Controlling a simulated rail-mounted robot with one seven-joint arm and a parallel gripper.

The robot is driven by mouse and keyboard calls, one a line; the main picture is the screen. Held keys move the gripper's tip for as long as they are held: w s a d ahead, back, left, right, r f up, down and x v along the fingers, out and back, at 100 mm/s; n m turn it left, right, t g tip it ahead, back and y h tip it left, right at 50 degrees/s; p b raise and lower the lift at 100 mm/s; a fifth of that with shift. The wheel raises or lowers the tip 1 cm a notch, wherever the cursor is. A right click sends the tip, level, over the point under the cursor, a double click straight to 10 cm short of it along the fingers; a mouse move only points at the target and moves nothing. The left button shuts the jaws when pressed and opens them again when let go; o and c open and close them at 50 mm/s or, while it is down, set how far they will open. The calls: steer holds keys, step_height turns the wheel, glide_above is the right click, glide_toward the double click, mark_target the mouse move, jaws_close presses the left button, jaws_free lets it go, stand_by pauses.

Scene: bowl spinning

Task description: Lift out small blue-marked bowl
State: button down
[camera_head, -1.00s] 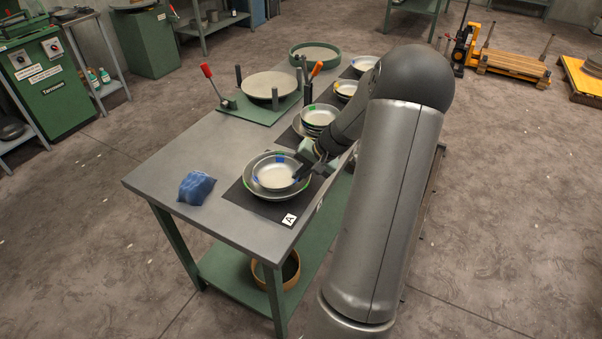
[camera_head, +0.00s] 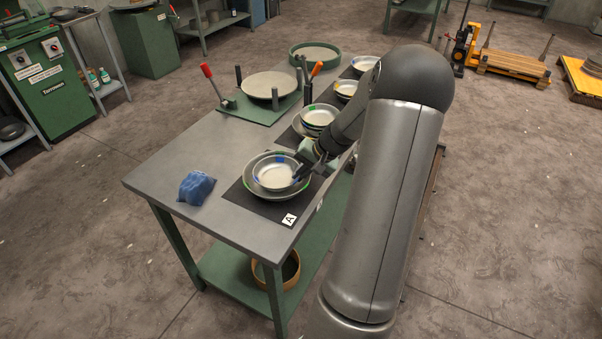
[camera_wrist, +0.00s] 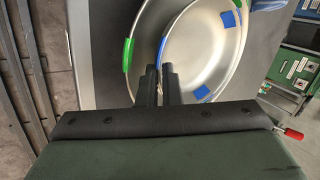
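The small blue-marked bowl (camera_head: 275,174) is a pale metal bowl with blue patches on its rim. It sits within the outline of a larger green-marked bowl (camera_head: 256,192) at the table's near end. Whether the two touch is hard to tell. My gripper (camera_head: 302,175) reaches in from the right at the small bowl's rim. In the wrist view my gripper (camera_wrist: 160,75) has its two dark fingers close together, one on each side of the small bowl's rim. The small bowl (camera_wrist: 205,55) and the green-marked bowl (camera_wrist: 143,35) also show there.
The bowls stand on a dark mat (camera_head: 250,205) with an "A" label (camera_head: 289,219). A blue cloth (camera_head: 196,188) lies to the left. Another bowl stack (camera_head: 318,117) stands behind, near my arm. A round plate fixture (camera_head: 270,85) with a red-handled lever (camera_head: 208,72) stands further back.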

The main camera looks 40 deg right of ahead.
steer(key=shift+r, duration=0.1)
steer(key=shift+r+p, duration=0.7)
steer(key=shift+r, duration=0.75)
step_height(320, 180, up, 6)
steer(key=p, duration=0.3)
stand_by(0.4)
